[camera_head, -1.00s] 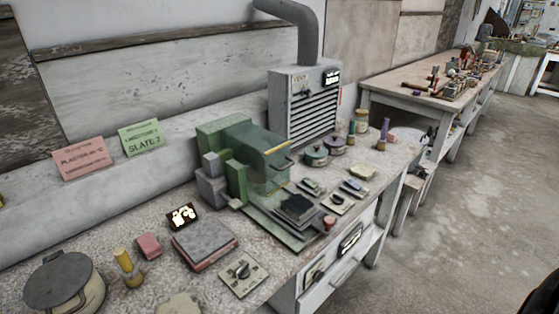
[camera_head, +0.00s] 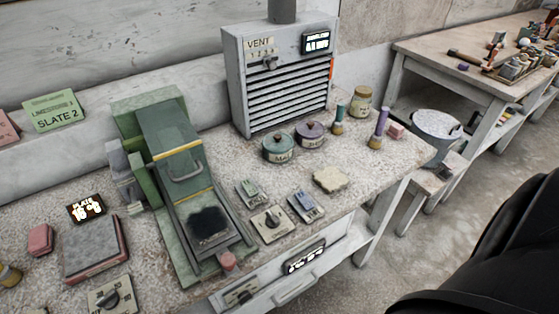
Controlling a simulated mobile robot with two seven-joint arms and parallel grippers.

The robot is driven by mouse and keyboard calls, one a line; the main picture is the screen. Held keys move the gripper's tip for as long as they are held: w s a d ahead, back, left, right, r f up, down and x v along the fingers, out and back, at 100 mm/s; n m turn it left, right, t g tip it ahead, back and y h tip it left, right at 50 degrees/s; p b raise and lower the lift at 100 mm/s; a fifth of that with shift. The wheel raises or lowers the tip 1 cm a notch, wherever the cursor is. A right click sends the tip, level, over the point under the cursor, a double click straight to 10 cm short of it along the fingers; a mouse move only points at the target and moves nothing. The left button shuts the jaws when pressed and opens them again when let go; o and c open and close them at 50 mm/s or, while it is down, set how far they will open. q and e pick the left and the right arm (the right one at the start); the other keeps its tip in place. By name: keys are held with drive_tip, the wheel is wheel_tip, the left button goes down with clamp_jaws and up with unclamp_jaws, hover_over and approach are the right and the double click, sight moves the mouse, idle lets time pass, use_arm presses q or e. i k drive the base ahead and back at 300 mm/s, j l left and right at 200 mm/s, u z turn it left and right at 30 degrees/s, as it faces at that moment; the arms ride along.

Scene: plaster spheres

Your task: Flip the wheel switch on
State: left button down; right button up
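A green machine (camera_head: 175,140) with a handled hood stands on the bench, with a dark square pad (camera_head: 210,223) on its front bed. To its right lie small control plates: a greenish switch plate (camera_head: 248,192), a plate with a dark knob (camera_head: 270,222) and a bluish switch plate (camera_head: 305,206). Their labels are too small to read, so I cannot tell which one is the wheel switch or whether it is on. Neither of my grippers is in view. A dark, smooth part, probably mine, fills the lower right corner.
A grey vent box (camera_head: 280,85) stands behind. Two lidded pots (camera_head: 279,148) (camera_head: 310,134), a jar (camera_head: 361,101) and a pale lump (camera_head: 330,179) are on the bench. A pink knob (camera_head: 228,261) is at the machine's front.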

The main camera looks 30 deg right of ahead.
sight(248, 186)
drive_tip(key=l, duration=1.95)
